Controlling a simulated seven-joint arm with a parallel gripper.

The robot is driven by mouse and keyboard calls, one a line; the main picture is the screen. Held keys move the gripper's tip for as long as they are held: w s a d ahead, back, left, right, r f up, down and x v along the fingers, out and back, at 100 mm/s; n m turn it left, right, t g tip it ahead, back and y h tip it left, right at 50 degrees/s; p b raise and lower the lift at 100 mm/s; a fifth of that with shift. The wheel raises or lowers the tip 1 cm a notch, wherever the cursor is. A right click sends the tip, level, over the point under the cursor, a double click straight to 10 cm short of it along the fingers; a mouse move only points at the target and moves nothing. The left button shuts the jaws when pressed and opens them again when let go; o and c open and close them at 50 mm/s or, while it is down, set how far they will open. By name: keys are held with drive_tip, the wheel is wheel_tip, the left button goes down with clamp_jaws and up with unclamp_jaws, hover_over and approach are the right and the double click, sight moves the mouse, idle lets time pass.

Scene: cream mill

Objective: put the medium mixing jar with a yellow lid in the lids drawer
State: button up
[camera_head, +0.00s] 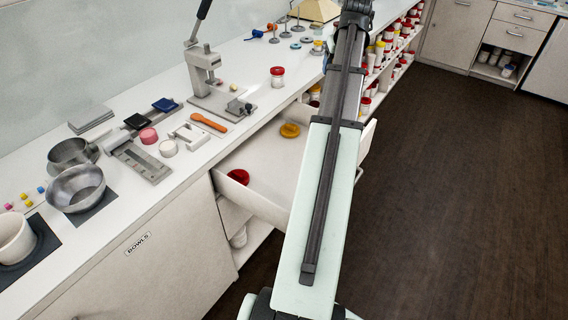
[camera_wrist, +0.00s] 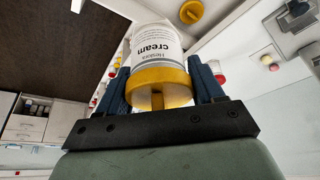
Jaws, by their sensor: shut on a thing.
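In the wrist view, my gripper (camera_wrist: 160,88) is shut on a white cream jar (camera_wrist: 154,45) with a yellow lid. Its dark blue fingers press on both sides of the lid, and the printed label faces the camera. In the head view my arm hides most of the gripper, and I cannot make out the held jar there for certain. The open white drawer (camera_head: 262,172) stands out from the counter front, partly behind my arm. It holds a yellow lid (camera_head: 290,130) at the back and a red lid (camera_head: 238,176) near the left front.
A red-lidded jar (camera_head: 277,77) stands on the counter above the drawer. A lever press (camera_head: 203,75), an orange spatula (camera_head: 208,122) and metal bowls (camera_head: 76,188) stand further left. Shelves of jars (camera_head: 384,50) lie behind my arm. The drawer's middle floor is clear.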

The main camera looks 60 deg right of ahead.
wheel_tip(320, 180, down, 33)
drive_tip(key=shift+s+a+r, duration=0.1)
drive_tip(key=shift+r, duration=0.05)
idle(0.9)
drive_tip(key=o, duration=1)
drive_tip(key=v, duration=1.2)
